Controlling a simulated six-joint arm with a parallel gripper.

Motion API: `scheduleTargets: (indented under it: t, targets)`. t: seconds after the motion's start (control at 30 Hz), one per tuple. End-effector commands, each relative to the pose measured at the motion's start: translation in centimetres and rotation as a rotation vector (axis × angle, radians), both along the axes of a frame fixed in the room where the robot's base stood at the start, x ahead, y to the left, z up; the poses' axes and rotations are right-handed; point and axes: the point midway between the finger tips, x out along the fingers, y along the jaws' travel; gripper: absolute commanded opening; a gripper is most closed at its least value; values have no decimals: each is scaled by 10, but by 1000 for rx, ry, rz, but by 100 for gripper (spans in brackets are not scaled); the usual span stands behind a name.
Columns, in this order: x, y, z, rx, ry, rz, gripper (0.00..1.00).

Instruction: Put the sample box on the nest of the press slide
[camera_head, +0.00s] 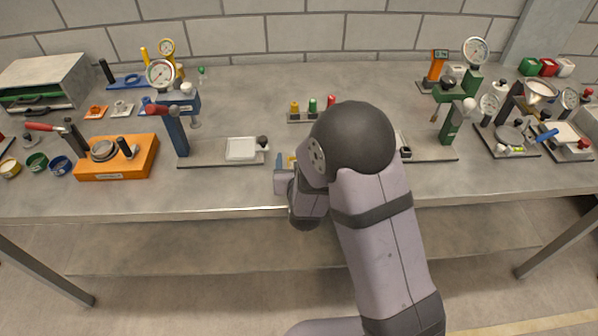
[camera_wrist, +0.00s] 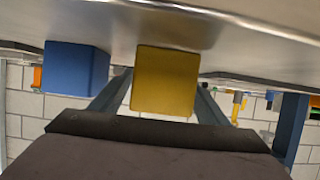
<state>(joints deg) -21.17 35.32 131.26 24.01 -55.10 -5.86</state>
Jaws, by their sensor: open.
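A yellow box (camera_wrist: 165,80) stands between the two fingers of my open gripper (camera_wrist: 162,88) in the wrist view. A blue box (camera_wrist: 76,68) stands beside it, outside the fingers. In the head view the blue box (camera_head: 279,160) and the yellow box (camera_head: 292,158) show only as slivers by my gripper. I cannot tell which one is the sample box. A blue press (camera_head: 176,130) stands left of my gripper; its slide (camera_head: 212,161) carries a pale square nest (camera_head: 241,149), which looks empty. A green press (camera_head: 449,125) stands to the right, its slide partly hidden by my arm.
An orange fixture (camera_head: 140,160) stands at the left, with coloured round cups near it. Gauges and fixtures crowd the right side. The table's front edge (camera_head: 190,213) runs close to my gripper.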

Motion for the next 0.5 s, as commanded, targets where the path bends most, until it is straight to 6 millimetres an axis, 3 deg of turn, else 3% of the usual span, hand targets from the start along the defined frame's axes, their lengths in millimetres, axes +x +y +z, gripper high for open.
scheduleTargets:
  t: [0.1,0.13,0.33,0.5]
  targets:
    - [0,0,0,0,0,0,69]
    - [0,0,0,0,0,0,64]
    - [0,0,0,0,0,0,17]
    - [0,0,1,0,-2,0,13]
